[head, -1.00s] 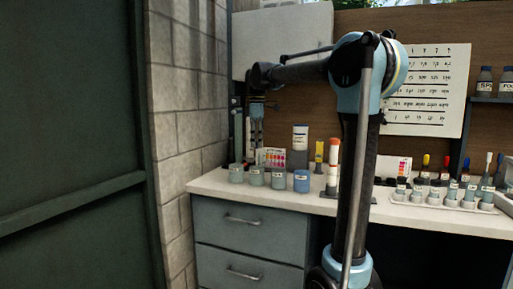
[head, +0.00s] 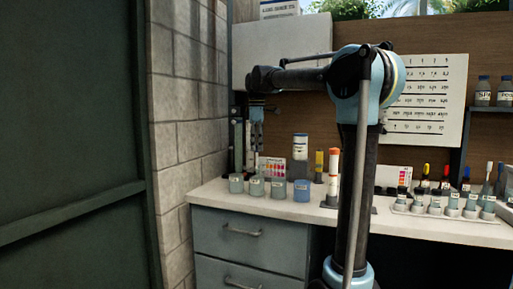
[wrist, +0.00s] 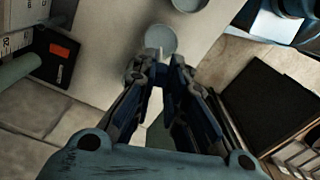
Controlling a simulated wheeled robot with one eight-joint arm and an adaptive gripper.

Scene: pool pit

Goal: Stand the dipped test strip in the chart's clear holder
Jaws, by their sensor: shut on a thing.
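My gripper (head: 257,148) hangs pointing down at the left end of the counter, above the row of cups. In the wrist view its fingertips (wrist: 161,62) are close together, shut on a thin pale test strip (wrist: 157,50) that shows only as a small end. The colour chart (head: 272,169) with its patches stands on the counter behind the cups, just right of and below my gripper. Its clear holder cannot be made out. A second patch card (head: 405,177) stands farther right, behind my arm.
Several small cups (head: 278,187) line the counter's front left, one blue (head: 301,190). A white bottle (head: 300,147) and an orange-topped tube (head: 334,168) stand right of the chart. A rack of vials (head: 452,207) is at right. The block wall (head: 185,140) is close on the left.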

